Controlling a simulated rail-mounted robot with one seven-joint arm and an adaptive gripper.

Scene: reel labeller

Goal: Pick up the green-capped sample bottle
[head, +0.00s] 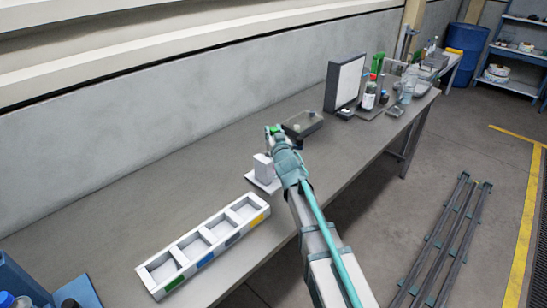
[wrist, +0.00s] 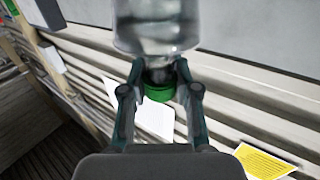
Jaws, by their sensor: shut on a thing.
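The green-capped sample bottle is clear and holds a clear liquid. In the wrist view its body (wrist: 156,25) is at the top centre, partly cut off by the frame edge, with the green cap (wrist: 158,94) below it. My gripper (wrist: 160,72) is shut on it, one finger on each side of the neck by the cap. In the head view my gripper (head: 274,137) is above the middle of the bench, with a bit of green at its tip. Most of the bottle is hidden there.
A white tray (head: 206,237) with several colour-marked compartments lies at the near left of the bench (head: 130,205). A pale block (head: 263,166) stands beneath my gripper. Behind are a dark box (head: 303,124), a white-faced panel (head: 345,82) and a red-capped bottle (head: 369,94).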

